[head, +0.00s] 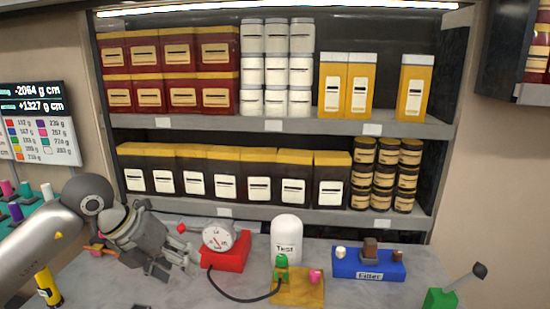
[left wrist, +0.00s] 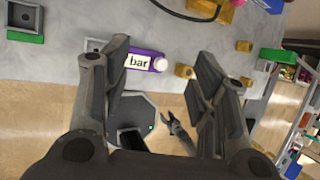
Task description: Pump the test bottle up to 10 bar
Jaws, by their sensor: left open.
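The white test bottle (head: 286,240), labelled "Test", stands upright at the back of the table. A tan block (head: 300,289) with a green fitting (head: 281,266) and a pink knob (head: 315,276) is in front of it. A round gauge (head: 217,236) sits on a red base (head: 236,252), with a black hose (head: 236,298) running to the tan block. My left gripper (head: 172,268) is open, left of the gauge. In the left wrist view its fingers (left wrist: 163,55) frame a purple bottle labelled "bar" (left wrist: 138,61), apparently beyond them. A small forked grey part (left wrist: 176,124) may be my right gripper.
A blue "Filter" block (head: 368,263) stands right of the bottle. A green block (head: 440,299) with a lever (head: 464,279) is at far right. A stocked shelf (head: 250,126) closes off the back. Yellow pieces (left wrist: 202,91) lie on the table near its edge.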

